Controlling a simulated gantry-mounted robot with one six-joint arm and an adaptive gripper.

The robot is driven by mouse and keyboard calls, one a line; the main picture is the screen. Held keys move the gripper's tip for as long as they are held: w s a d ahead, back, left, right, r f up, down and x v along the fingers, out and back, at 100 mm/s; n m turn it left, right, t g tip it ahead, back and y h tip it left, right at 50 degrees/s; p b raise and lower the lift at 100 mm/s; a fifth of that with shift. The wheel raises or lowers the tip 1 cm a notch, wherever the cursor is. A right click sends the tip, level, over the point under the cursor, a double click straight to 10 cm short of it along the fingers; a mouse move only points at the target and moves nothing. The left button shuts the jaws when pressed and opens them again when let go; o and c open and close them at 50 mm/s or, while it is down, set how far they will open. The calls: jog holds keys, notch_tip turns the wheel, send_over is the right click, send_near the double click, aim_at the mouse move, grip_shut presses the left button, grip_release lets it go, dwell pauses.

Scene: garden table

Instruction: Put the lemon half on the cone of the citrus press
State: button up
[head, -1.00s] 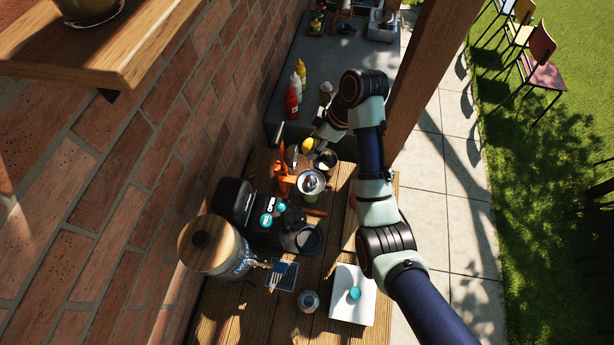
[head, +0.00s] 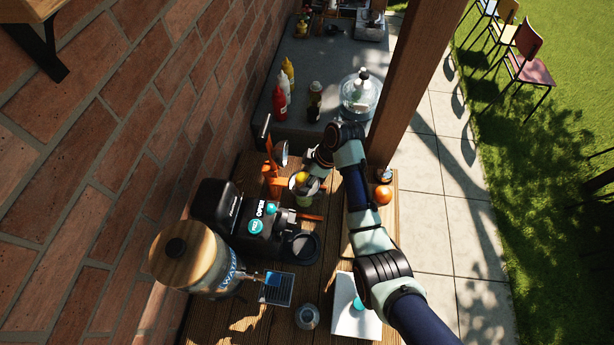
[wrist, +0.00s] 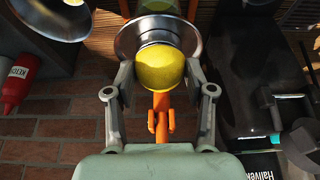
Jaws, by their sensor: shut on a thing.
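The yellow lemon half (wrist: 161,68) is between the two fingers of my gripper (wrist: 160,85), rounded side showing in the wrist view. My gripper is shut on it. The metal bowl of the citrus press (wrist: 128,40) lies behind the lemon half in that view, with an orange part of the press below. In the head view, the lemon half (head: 301,177) is at the bowl of the press (head: 294,188), and my gripper (head: 309,174) is over it. The cone is hidden, so I cannot tell whether the lemon half touches it.
A metal dish (wrist: 62,16) is close by at the upper left in the wrist view. A black machine (head: 235,215) and a water dispenser (head: 200,255) stand nearer. Sauce bottles (head: 283,88) and a glass dome (head: 360,95) stand farther back. An orange fruit (head: 383,195) lies at right.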

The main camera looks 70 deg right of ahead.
jog(key=shift+f, duration=0.3)
jog(key=o, duration=1.1)
jog(key=shift+o, duration=0.2)
jog(key=p+v, duration=0.3)
jog(key=v, duration=0.9)
jog(key=shift+r, duration=0.2)
